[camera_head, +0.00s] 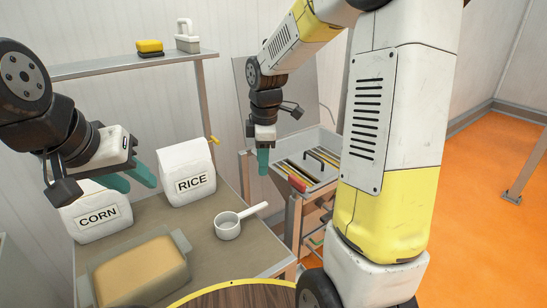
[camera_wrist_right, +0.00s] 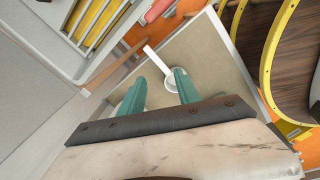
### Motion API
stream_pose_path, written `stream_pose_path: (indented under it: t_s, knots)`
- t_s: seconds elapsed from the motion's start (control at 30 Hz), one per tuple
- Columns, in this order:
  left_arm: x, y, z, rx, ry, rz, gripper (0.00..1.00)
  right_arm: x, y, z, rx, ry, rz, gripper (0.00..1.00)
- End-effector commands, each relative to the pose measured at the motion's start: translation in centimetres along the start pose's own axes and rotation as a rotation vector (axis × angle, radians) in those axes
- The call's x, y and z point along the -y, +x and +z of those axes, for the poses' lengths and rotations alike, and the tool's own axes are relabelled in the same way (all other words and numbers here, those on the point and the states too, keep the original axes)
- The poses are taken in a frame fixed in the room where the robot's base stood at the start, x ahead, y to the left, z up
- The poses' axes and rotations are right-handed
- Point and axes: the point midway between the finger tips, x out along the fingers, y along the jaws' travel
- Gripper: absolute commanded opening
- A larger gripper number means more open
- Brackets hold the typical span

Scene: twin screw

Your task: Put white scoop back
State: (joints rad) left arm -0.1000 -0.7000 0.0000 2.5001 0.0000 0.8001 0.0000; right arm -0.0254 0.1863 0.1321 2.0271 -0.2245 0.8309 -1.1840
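The white scoop (camera_head: 228,228) lies on the grey-brown table (camera_head: 195,240), its handle pointing right towards the table's right edge. In the right wrist view the scoop (camera_wrist_right: 172,83) shows beyond and between the fingertips, with its handle towards the upper left. My right gripper (camera_head: 263,160) hangs with fingers down, above and to the right of the scoop, near the drawer cart. Its teal fingers (camera_wrist_right: 157,86) are apart with nothing between them. My left gripper (camera_head: 130,178) is above the CORN bag at the left, its teal fingers apart and empty.
A white CORN bag (camera_head: 98,215) and a white RICE bag (camera_head: 187,172) stand on the table. A clear container of tan contents (camera_head: 138,270) is at the front. A tool cart (camera_head: 312,178) with an open lid stands right. A shelf (camera_head: 120,65) holds a sponge (camera_head: 150,46) and a white caddy (camera_head: 187,42).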

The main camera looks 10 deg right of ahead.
Motion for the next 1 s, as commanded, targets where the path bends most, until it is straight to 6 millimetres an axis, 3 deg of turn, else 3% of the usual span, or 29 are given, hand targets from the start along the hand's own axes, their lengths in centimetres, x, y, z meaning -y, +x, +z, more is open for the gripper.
stream_pose_path:
  t_s: [0.03, 0.1, 0.4, 0.7, 1.0]
  knots:
    - [0.0, 0.0, 0.0, 0.0, 0.0, 0.0, 0.36, 1.0, -2.1, 0.4, -0.01, 0.094, 0.035, 0.39]
    - [0.0, 0.0, 0.0, 0.0, 0.0, 0.0, 0.36, 2.5, -4.2, 0.9, -0.031, 0.234, 0.069, 0.39]
    - [0.0, 0.0, 0.0, 0.0, 0.0, 0.0, 0.36, 9.9, -10.9, 2.6, -0.194, 0.833, 0.183, 0.39]
    - [0.0, 0.0, 0.0, 0.0, 0.0, 0.0, 0.36, 16.1, -13.3, 3.5, -0.397, 1.295, 0.194, 0.39]
    - [0.0, 0.0, 0.0, 0.0, 0.0, 0.0, 0.36, 17.3, -13.5, 3.5, -0.447, 1.398, 0.182, 0.39]
